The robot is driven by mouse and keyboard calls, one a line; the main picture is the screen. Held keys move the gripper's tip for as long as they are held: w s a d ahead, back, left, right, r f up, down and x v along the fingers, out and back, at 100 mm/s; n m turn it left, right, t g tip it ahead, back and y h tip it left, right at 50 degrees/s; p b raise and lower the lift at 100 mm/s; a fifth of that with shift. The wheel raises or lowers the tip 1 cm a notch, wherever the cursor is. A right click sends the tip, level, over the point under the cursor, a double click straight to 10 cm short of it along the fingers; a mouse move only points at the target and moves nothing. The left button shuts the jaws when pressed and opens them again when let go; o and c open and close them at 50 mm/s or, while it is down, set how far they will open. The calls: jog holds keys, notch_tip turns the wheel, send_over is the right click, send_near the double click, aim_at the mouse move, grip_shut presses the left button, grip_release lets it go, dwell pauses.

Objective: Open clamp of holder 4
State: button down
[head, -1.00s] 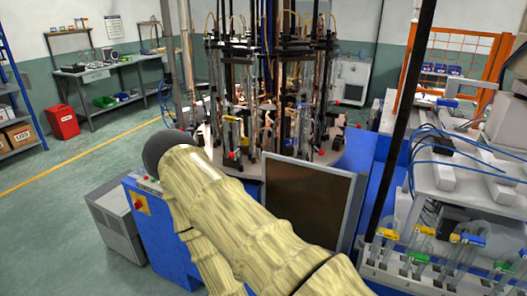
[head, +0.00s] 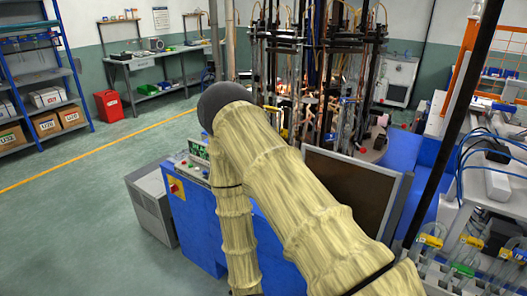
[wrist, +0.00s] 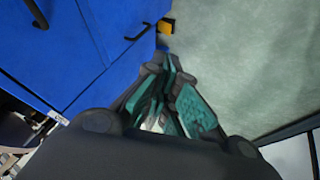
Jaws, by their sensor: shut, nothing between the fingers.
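A carousel machine (head: 300,75) with several upright rods and glass tubes stands at the upper middle of the head view. Its lower left part is hidden behind my covered arm. I cannot make out a number on any holder, so I cannot tell which is holder 4 or how its clamp stands. My gripper (wrist: 170,68) is in the wrist view, its teal-padded fingers close together with nothing held. It points down past a blue cabinet (wrist: 65,50) toward the grey-green floor. It does not show in the head view.
A rack of tubes with coloured clips (head: 465,255) is at lower right. The left floor is clear.

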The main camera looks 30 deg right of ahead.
jog(key=w+d+r+n+t+h+b, duration=0.1)
jog(key=w+d+r+t+h, duration=0.2)
jog(key=w+r, duration=0.7)
jog(key=w+d+r+t+h+b, duration=0.15)
jog(key=w+d+r+h, duration=0.25)
jog(key=w+r, duration=0.6)
jog(key=w+d+r+m+g+h+b, duration=0.1)
jog(key=w+r+g+h, duration=0.2)
jog(key=r, duration=0.6)
jog(key=w+d+r+g+h+b, duration=0.1)
jog(key=w+d+r+g+h, duration=0.1)
jog(key=r, duration=0.8)
jog(key=shift+w+d+r+m+g+h+b, duration=0.15)
jog(key=shift+w+d+m+g+h+b, duration=0.2)
jog(key=shift+w+g, duration=0.5)
jog(key=shift+w, duration=0.15)
